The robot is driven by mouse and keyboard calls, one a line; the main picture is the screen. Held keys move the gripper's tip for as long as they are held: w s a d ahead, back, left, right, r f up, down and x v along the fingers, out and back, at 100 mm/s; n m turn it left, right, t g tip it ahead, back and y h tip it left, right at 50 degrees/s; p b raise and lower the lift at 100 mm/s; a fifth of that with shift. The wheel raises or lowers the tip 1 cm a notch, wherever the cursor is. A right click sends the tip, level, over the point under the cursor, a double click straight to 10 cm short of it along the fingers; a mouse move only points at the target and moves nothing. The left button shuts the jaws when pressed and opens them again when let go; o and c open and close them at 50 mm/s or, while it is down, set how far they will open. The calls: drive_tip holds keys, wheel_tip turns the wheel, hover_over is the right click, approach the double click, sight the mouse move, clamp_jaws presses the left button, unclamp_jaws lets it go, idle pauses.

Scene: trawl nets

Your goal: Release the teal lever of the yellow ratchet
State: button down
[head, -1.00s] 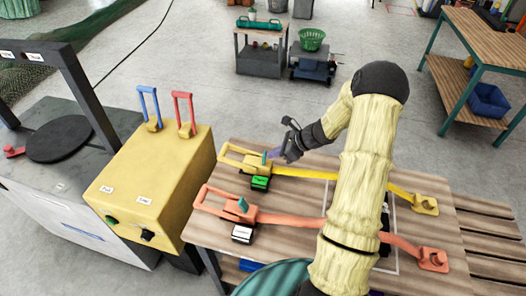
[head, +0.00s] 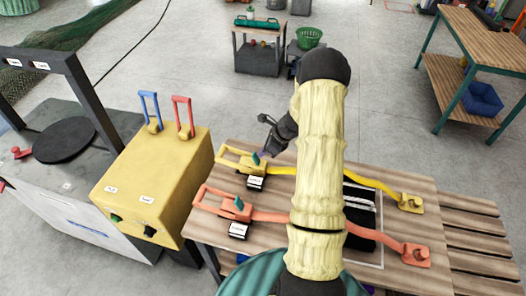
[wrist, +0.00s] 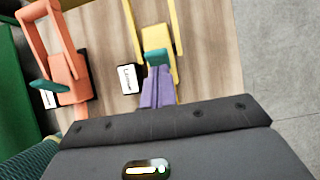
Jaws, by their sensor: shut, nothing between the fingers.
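The yellow ratchet (head: 232,156) lies on the slatted wooden table, with a yellow strap running right from it. Its teal lever (head: 256,158) sticks up at its right end. It also shows in the wrist view (wrist: 156,56), just beyond my fingertips. My gripper (head: 267,154) has purple fingers, shut and empty, close beside the lever on its right. In the wrist view the fingers (wrist: 157,80) seem to touch or nearly touch the lever; I cannot tell which. A small box with a white face (head: 255,183) stands by the ratchet.
An orange ratchet (head: 235,207) with its own teal lever and white-faced box lies nearer me. A yellow box (head: 155,185) with blue and red handles stands left of the table. A black item lies under my arm at the right. Open floor lies behind the table.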

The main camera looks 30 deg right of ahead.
drive_tip(key=shift+r+p, duration=0.3)
drive_tip(key=shift+r, duration=0.2)
drive_tip(key=shift+d, duration=0.1)
drive_tip(key=shift+s+d+r+p, duration=0.2)
drive_tip(key=shift+d+r+p, duration=0.1)
drive_tip(key=shift+d, duration=0.05)
drive_tip(key=v, duration=1.2)
drive_tip(key=shift+s+b, duration=0.25)
drive_tip(key=shift+b, duration=0.2)
drive_tip(key=shift+w+f, duration=0.1)
drive_tip(key=shift+f, duration=0.05)
drive_tip(key=shift+s+d, duration=0.2)
